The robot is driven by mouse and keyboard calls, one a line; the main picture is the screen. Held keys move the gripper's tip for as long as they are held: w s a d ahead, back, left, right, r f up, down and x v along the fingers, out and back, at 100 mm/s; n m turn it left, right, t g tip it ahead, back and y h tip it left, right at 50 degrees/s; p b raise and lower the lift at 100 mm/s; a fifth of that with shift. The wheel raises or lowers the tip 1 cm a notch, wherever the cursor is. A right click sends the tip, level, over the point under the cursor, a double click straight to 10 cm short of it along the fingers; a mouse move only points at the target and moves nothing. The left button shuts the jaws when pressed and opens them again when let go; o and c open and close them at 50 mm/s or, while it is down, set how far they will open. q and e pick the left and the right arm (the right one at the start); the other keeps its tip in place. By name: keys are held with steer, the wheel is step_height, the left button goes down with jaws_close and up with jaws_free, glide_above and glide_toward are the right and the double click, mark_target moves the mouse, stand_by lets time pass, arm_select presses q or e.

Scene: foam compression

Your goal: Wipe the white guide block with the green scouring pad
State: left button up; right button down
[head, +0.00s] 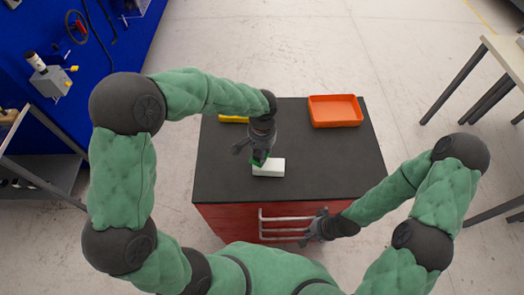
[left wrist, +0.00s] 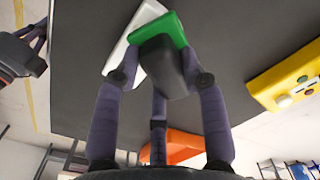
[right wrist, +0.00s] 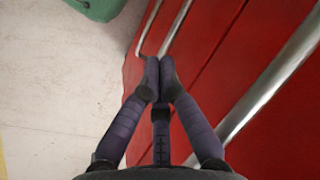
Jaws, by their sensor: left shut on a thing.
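The white guide block (head: 269,168) lies on the dark top of the red cart. My left gripper (head: 261,150) is above its left end, shut on the green scouring pad (head: 256,161). In the left wrist view, the green pad (left wrist: 160,34) overlaps the white block (left wrist: 124,44), with a dark grey piece (left wrist: 163,62) between the fingers. The pad is at the block's surface, but I cannot tell if they touch. My right gripper (head: 313,228) is beside the cart's front handle, low at the front. Its fingertips (right wrist: 159,78) are together with nothing visible between them.
An orange tray (head: 335,122) stands at the cart's far right corner. A yellow object (head: 233,119) lies at the far left, partly behind my left arm; it shows better in the left wrist view (left wrist: 288,80). The right of the cart top (head: 335,160) is clear. Metal handles (head: 285,216) project in front.

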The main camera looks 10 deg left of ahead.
arm_select(q)
steer(key=shift+r+p, duration=1.4)
steer(key=shift+r, duration=1)
steer(key=shift+r+p, duration=1.1)
steer(key=shift+r, duration=0.45)
